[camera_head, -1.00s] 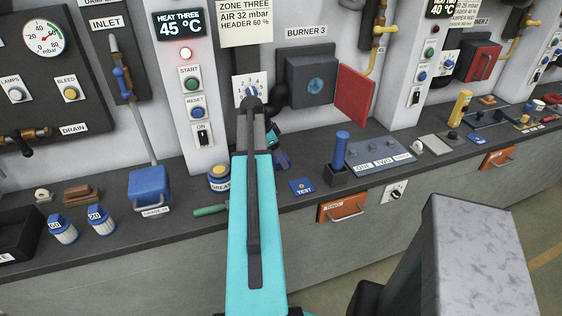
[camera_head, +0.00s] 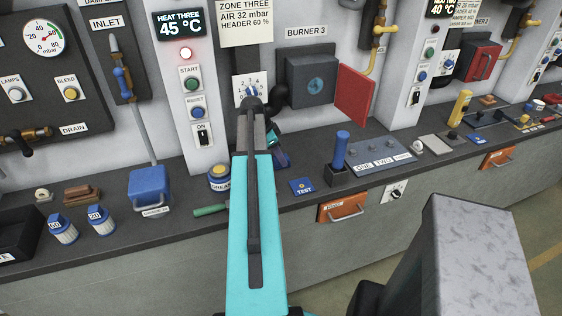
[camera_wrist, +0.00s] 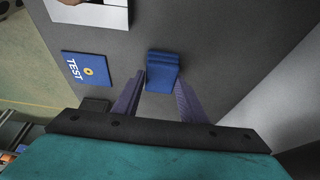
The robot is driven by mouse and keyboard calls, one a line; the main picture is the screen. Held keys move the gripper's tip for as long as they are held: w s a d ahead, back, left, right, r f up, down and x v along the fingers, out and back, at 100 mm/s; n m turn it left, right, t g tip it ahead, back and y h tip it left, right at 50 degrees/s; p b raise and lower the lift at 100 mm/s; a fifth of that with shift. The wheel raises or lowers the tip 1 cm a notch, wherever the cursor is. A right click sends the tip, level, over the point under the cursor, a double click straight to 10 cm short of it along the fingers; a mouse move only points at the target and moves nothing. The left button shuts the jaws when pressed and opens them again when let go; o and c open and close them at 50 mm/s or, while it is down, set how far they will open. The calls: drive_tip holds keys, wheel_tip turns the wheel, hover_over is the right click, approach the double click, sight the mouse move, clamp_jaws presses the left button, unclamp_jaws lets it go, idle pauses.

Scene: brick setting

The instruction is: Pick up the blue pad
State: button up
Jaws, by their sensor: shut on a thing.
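The blue pad (camera_wrist: 163,66) is a small, thick blue block in the wrist view, over the dark grey bench top. My gripper (camera_wrist: 160,82) is shut on it, with one purple finger at each side. In the wrist view I cannot tell whether the pad touches the bench or is lifted. In the head view my gripper (camera_head: 281,158) is mostly hidden behind my turquoise arm, and the pad cannot be made out clearly there.
A flat blue TEST card (camera_wrist: 86,69) lies left of the pad; it also shows in the head view (camera_head: 303,187). A blue upright handle (camera_head: 340,150), a grey switch panel (camera_head: 380,158) and a grease tin (camera_head: 219,177) stand nearby. The wall is close behind.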

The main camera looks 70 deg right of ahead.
drive_tip(key=shift+r+b, duration=0.15)
drive_tip(key=shift+b, duration=0.15)
drive_tip(key=shift+s+a+r, duration=0.1)
drive_tip(key=shift+a+r, duration=0.05)
wheel_tip(320, 180, up, 6)
drive_tip(key=shift+r+b, duration=0.25)
drive_tip(key=shift+b, duration=1)
drive_tip(key=s+a+b, duration=1)
drive_tip(key=s+a, duration=0.2)
drive_tip(key=a, duration=0.3)
drive_tip(key=shift+s+b, duration=0.2)
drive_tip(key=shift+b, duration=0.15)
drive_tip(key=shift+a, duration=0.1)
